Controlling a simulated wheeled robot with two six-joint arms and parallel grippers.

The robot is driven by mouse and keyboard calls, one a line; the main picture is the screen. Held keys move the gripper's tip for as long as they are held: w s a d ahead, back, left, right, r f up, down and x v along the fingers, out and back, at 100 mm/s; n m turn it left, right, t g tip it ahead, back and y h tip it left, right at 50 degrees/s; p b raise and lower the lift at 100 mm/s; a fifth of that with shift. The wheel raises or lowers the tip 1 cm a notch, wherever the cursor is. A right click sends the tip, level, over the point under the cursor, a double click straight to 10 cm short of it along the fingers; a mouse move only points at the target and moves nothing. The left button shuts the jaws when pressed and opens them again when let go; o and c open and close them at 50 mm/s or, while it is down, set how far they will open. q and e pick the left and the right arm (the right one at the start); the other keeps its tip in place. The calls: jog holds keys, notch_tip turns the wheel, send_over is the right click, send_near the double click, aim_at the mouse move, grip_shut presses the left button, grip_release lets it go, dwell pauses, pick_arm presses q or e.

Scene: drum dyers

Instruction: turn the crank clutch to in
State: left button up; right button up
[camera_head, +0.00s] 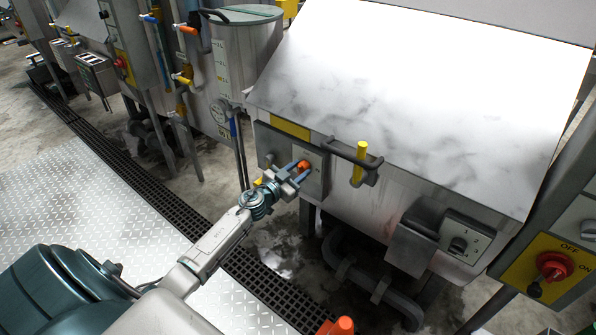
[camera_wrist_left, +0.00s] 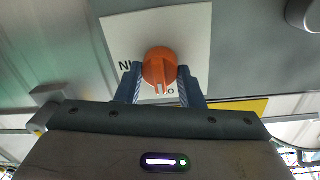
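The clutch knob, an orange rotary knob (camera_head: 303,165), is on a pale plate on the front of the steel dye machine. It also shows in the left wrist view (camera_wrist_left: 160,68), with a ridge running roughly up and down the picture. Dark letters on the plate (camera_wrist_left: 190,40) are partly hidden by the knob and a finger. My left gripper (camera_head: 296,172) has its blue fingers on both sides of the knob. In the left wrist view the gripper (camera_wrist_left: 160,80) appears closed against the knob's sides. My right gripper is not in view.
A grey crank with a yellow handle (camera_head: 361,150) sticks out just right of the knob. Further right are a grey control box (camera_head: 462,240) and a yellow panel with a red switch (camera_head: 540,262). A steel cylinder tank (camera_head: 245,50) stands behind left.

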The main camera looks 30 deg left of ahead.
pick_arm(q)
jog(key=c, duration=0.3)
